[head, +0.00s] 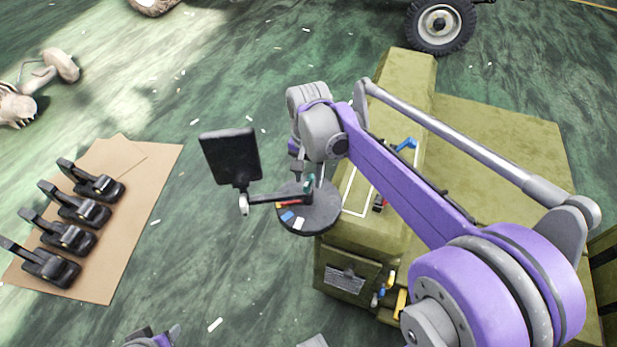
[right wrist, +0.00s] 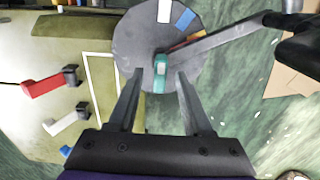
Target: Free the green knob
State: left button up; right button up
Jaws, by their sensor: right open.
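The green knob (right wrist: 161,68) stands up near the middle of a dark grey round disc (right wrist: 190,50) with coloured patches. It also shows small in the head view (head: 309,183) above the disc (head: 318,218). My right gripper (right wrist: 158,76) is open, its two fingers on either side of the knob, with gaps visible; I cannot tell its height over the disc. In the head view the right gripper (head: 298,172) is partly hidden by its own wrist. What seems to be my left gripper (head: 155,340) shows only in part at the bottom edge; its jaws are unclear.
A dark bar (head: 275,198) runs over the disc to an upright black panel (head: 230,156) on its left. The olive body (head: 350,245) bears a blue lever (head: 405,144), and red (right wrist: 42,87) and white (right wrist: 62,122) levers. Several black clamps lie on cardboard (head: 150,165).

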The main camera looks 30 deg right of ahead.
jog(key=shift+f, duration=0.35)
grip_shut()
